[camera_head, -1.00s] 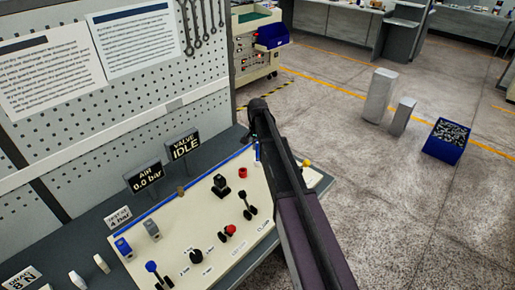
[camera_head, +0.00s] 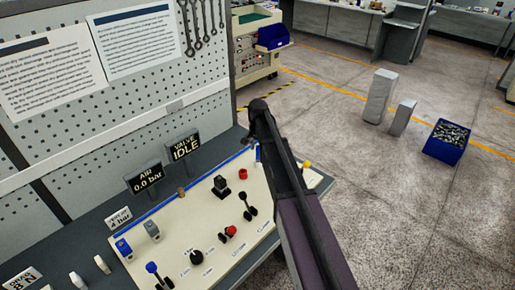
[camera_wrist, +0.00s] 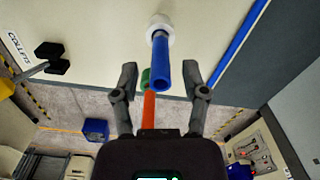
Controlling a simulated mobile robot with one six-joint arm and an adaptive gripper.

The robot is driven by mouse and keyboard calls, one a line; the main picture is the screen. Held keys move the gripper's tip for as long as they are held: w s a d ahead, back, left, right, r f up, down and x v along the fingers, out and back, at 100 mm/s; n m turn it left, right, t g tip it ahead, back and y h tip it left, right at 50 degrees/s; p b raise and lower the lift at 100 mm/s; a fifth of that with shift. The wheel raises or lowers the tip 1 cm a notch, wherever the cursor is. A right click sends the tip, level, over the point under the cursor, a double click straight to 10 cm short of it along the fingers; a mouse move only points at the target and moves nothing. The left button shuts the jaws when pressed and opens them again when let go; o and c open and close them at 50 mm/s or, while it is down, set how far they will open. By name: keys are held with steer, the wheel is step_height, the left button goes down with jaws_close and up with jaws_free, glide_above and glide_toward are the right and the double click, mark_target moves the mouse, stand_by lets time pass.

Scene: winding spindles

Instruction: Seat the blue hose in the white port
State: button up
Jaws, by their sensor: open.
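In the wrist view the blue hose (camera_wrist: 162,76) is a short tube with its open end toward the camera. Its far end meets the white port (camera_wrist: 160,25), a round white collar on the pale panel; how deep it sits there I cannot tell. My gripper (camera_wrist: 160,72) is open, with one finger on each side of the blue hose and a gap to both. In the head view my arm hides the gripper, and I cannot make out the hose and port clearly.
A green collar (camera_wrist: 146,74) with an orange hose (camera_wrist: 149,105) is close beside the blue hose. A blue strip (camera_wrist: 240,48) runs along the panel. Levers and knobs, including a black knob (camera_head: 196,257), stand on the panel. A pegboard (camera_head: 165,75) rises behind.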

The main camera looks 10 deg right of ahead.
step_height(320, 180, up, 12)
steer(key=p, duration=1.1)
steer(key=shift+f, duration=0.1)
stand_by(0.5)
steer(key=s+n, duration=0.8)
steer(key=s, duration=2.1)
steer(key=shift+f, duration=0.1)
step_height(320, 180, down, 7)
steer(key=b, duration=0.7)
steer(key=shift+f, duration=0.15)
stand_by(0.8)
